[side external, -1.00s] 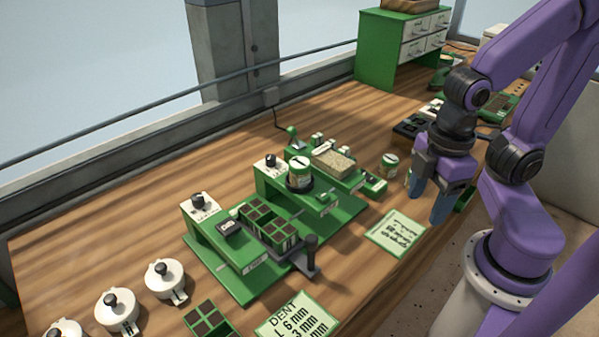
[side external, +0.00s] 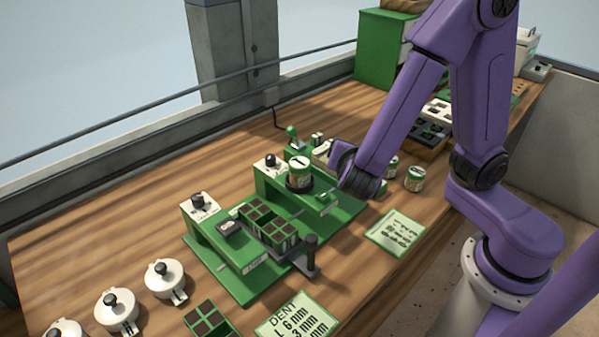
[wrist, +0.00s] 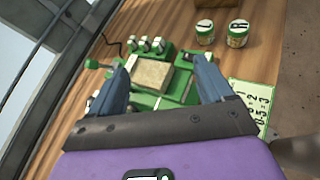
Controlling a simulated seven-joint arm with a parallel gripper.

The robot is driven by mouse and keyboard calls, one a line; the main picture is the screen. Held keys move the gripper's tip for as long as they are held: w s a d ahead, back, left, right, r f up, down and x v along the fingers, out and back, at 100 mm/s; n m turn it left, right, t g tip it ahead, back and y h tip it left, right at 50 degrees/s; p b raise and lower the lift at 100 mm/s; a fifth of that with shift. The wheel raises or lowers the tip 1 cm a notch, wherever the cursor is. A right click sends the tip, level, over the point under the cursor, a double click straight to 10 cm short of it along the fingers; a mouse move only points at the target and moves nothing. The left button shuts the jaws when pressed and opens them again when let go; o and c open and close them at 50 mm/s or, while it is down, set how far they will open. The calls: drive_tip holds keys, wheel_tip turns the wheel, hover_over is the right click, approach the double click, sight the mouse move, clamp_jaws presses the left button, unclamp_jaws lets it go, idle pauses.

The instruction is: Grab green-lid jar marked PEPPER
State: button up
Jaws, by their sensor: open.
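Two small jars stand side by side on the bench: a left jar (wrist: 205,33) and a right jar (wrist: 238,34), with green-rimmed lids bearing a large dark letter. In the side external view the nearer one (side external: 414,178) is clear and the other (side external: 391,167) is partly hidden by my arm. A third jar (side external: 299,174) sits in the green seeder stand. I cannot read PEPPER on any of them. My gripper (wrist: 160,63) is open and empty, its fingers either side of a tan block, short of the two jars. My wrist hides the fingers in the side external view.
The green seeder (side external: 235,270) holds dark-celled trays. A tan block (wrist: 152,74) lies on a green fixture between my fingers in the wrist view. A printed card (side external: 395,233) lies in front. White lidded pots (side external: 117,310) stand at front left.

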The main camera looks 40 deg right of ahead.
sight(302, 173)
drive_tip(key=w+a+r+n+t, duration=0.1)
drive_tip(key=w+a+n+t, duration=0.55)
drive_tip(key=a, duration=0.25)
drive_tip(key=shift+t+y, duration=0.3)
drive_tip(key=shift+t, duration=0.05)
drive_tip(key=shift+s+d+f, duration=0.1)
drive_tip(key=shift+f, duration=1.55)
drive_tip(key=shift+s+d+f, duration=0.1)
drive_tip(key=shift+f, duration=1.5)
drive_tip(key=x, duration=0.5)
drive_tip(key=shift+f, duration=0.1)
drive_tip(key=c, duration=1.1)
